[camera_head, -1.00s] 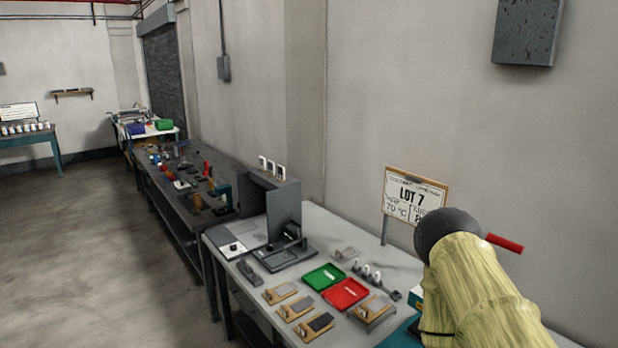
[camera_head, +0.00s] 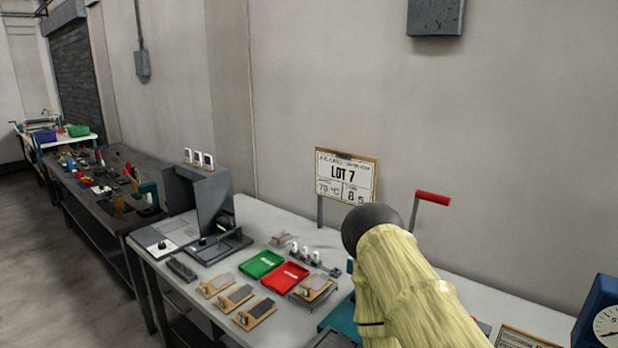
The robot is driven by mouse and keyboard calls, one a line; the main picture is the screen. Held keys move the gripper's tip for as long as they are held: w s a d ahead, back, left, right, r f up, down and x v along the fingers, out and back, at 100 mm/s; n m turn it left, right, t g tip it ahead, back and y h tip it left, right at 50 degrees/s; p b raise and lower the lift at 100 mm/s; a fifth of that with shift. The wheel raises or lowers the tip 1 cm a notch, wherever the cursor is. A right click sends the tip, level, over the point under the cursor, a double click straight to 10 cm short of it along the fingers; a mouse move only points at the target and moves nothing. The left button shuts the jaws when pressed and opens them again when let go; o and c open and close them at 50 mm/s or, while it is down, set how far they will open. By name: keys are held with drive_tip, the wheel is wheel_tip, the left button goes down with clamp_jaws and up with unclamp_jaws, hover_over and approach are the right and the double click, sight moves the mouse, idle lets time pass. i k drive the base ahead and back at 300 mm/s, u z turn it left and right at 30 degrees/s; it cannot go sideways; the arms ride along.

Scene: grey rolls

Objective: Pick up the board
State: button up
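Several small wooden boards with grey pads lie on the light grey bench: a left one (camera_head: 216,285), a middle one (camera_head: 232,298) and a front one (camera_head: 255,314). Another board (camera_head: 314,288) sits on a small rack right of the red tray. A sign board reading LOT 7 (camera_head: 346,178) stands on a post at the back of the bench. I cannot tell which board is meant. My arm, in a yellow sleeve with a dark rounded end, crosses the lower right. My gripper does not show.
A green tray (camera_head: 261,264) and a red tray (camera_head: 286,275) lie mid-bench. A grey box-like press (camera_head: 197,200) stands at the left end. A red-handled lever (camera_head: 432,198) rises behind my arm. A blue dial gauge (camera_head: 600,318) is at far right. Open floor (camera_head: 25,250) lies left.

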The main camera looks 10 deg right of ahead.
sight(234, 299)
drive_tip(key=z, duration=1.95)
drive_tip(key=k, duration=0.95)
drive_tip(key=u, duration=1.7)
drive_tip(key=i, duration=0.5)
